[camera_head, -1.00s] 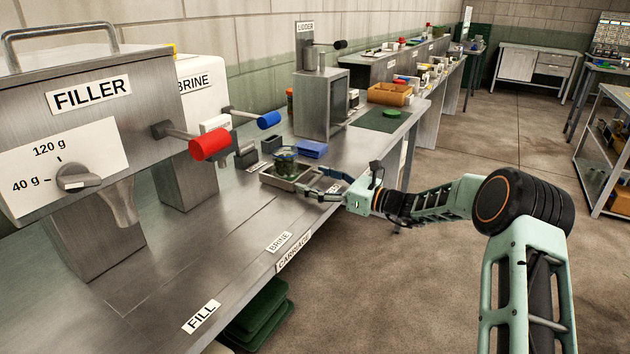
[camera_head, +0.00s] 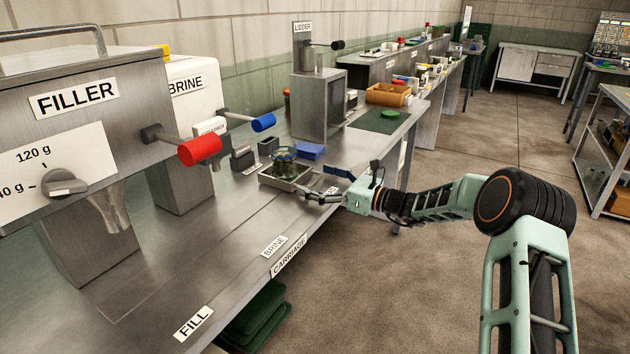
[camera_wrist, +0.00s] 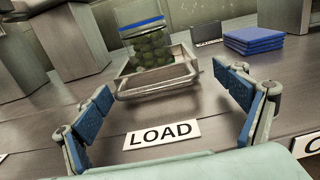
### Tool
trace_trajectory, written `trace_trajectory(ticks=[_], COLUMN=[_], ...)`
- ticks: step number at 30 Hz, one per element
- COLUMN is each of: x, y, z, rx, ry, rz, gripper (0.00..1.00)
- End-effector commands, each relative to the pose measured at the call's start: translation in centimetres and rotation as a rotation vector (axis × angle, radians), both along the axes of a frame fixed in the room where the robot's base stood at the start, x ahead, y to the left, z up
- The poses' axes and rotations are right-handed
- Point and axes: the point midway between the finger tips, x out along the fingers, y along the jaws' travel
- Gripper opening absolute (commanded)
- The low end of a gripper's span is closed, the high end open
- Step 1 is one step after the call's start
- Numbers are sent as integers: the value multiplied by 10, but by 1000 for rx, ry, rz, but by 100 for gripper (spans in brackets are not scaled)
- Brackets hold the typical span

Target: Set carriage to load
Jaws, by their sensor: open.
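The carriage (camera_head: 268,181) is a shallow metal tray on the bench, with a handle bar on its near side. It also shows in the wrist view (camera_wrist: 184,71). A glass jar with green contents (camera_wrist: 151,45) and a blue rim stands upright in it; the head view shows it too (camera_head: 285,161). My gripper (camera_head: 318,190) is open just in front of the tray. In the wrist view its blue-padded fingers (camera_wrist: 165,106) are spread, with the handle beyond and between them, apart from both. The LOAD label (camera_wrist: 162,134) lies on the bench between the fingers.
The filler (camera_head: 75,100) with a red-handled lever (camera_head: 200,150) and the brine unit (camera_head: 187,85) with a blue-handled lever (camera_head: 262,122) stand left of the carriage. Blue plates (camera_head: 311,151) are stacked behind it. BRINE (camera_head: 274,246) and FILL (camera_head: 193,322) labels mark the front edge.

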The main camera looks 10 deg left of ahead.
Motion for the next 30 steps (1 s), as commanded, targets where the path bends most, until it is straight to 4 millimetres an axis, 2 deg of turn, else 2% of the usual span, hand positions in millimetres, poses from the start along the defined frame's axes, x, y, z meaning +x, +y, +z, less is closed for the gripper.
trace_trajectory(ticks=[5, 8, 21, 24, 30], x=[-2, -5, -37, -42, -47], y=[-1, -9, -89, -101, -111], z=[-1, -1, 0, 0, 0], rx=[0, 1, 0, -1, 0], ry=[1, 2, 1, 0, 0], rz=[3, 2, -1, -1, 1], gripper=[90, 90, 90, 90, 90])
